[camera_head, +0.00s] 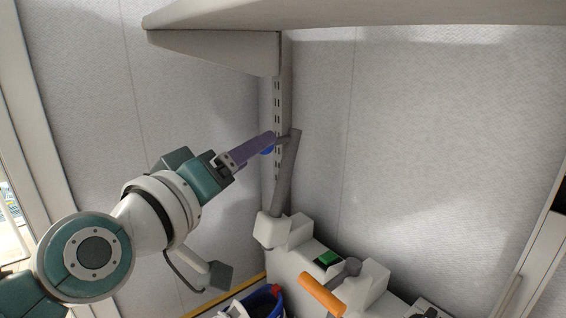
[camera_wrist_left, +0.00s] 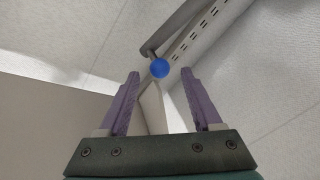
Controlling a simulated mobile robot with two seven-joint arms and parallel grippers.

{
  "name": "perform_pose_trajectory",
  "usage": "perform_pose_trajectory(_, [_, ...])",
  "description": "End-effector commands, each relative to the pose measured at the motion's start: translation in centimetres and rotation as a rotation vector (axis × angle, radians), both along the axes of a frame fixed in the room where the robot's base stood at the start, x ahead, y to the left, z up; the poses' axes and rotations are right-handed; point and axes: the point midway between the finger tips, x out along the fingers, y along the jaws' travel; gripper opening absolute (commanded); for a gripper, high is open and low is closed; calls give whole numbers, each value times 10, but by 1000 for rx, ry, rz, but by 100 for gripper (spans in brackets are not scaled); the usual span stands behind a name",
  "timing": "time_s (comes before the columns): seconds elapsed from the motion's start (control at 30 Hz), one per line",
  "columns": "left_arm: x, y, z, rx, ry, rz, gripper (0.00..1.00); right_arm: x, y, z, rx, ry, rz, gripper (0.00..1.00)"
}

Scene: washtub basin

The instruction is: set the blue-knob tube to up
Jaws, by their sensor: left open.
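The blue knob (camera_head: 267,151) shows partly behind my purple left fingers in the head view, near the upper end of a grey tube (camera_head: 286,175). The tube rises from a white base unit and stands nearly upright, leaning slightly right at its top. In the left wrist view the blue knob (camera_wrist_left: 160,68) is plain, at about the height of the fingertips in the picture and between them. My left gripper (camera_head: 268,140) is open, one finger on each side of the knob in its wrist view. I cannot tell whether it touches the knob. My right gripper is not in view.
A slotted wall rail (camera_head: 279,95) runs up behind the tube, with a pale shelf (camera_head: 350,14) overhead. The right side is open wall.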

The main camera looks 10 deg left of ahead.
Motion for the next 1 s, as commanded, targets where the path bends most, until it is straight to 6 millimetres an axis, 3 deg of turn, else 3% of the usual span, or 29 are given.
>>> perform_pose_trajectory(0.1, [-23, 5, -2, 1, 2, 1, 66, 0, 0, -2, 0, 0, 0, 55])
perform_pose_trajectory(0.3, [-47, 11, -1, 1, 0, 1, 66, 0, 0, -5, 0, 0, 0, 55])
perform_pose_trajectory(0.77, [-55, 10, -1, 11, 8, -7, 66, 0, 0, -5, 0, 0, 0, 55])
perform_pose_trajectory(0.87, [-66, 0, -15, 78, 67, -54, 66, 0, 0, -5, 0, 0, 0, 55])
perform_pose_trajectory(1.0, [-109, -20, -60, 307, 277, -192, 66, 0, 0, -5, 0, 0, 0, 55])
